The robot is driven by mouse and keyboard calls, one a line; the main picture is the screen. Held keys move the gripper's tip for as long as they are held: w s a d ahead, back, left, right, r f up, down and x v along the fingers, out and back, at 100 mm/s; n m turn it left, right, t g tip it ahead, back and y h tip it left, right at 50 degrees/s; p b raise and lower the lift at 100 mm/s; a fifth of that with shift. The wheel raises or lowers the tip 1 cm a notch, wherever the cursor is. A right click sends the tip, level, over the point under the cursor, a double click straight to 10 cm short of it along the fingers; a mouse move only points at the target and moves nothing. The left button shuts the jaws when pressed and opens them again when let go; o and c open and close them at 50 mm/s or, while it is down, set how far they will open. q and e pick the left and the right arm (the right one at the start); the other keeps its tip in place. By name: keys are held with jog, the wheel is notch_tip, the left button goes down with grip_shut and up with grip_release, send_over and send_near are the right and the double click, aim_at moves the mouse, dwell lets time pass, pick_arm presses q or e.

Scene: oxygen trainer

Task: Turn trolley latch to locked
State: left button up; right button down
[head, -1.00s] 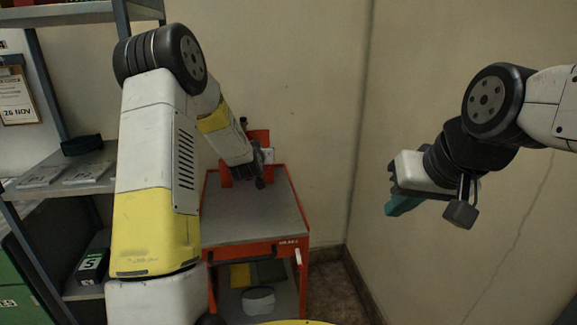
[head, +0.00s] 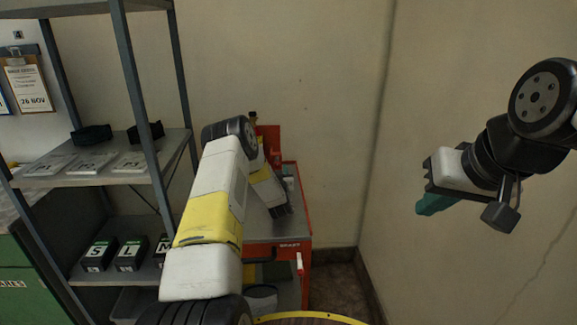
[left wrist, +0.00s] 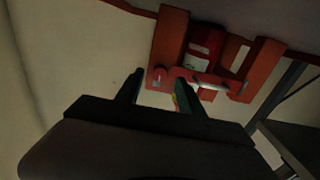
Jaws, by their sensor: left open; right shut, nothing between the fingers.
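The red trolley (head: 275,249) with a grey top stands against the back wall in the head view. An upright red bracket (head: 270,140) rises at its back. A small red-and-white lever (head: 300,264) hangs at its front right; I cannot tell if it is the latch. My left gripper (head: 284,211) is over the trolley top, its fingertips hard to see there. In the left wrist view its fingers (left wrist: 159,92) are apart and empty, close to a red bracket (left wrist: 262,65) holding a red item (left wrist: 205,48). My right gripper (head: 432,205), teal-tipped, is shut and empty in the air at right.
A grey shelf rack (head: 150,105) stands left of my left arm. Walls close in behind and at right.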

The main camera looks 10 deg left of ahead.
pick_arm(q)
jog(key=shift+x, duration=1)
jog(key=shift+c, duration=0.5)
grip_shut()
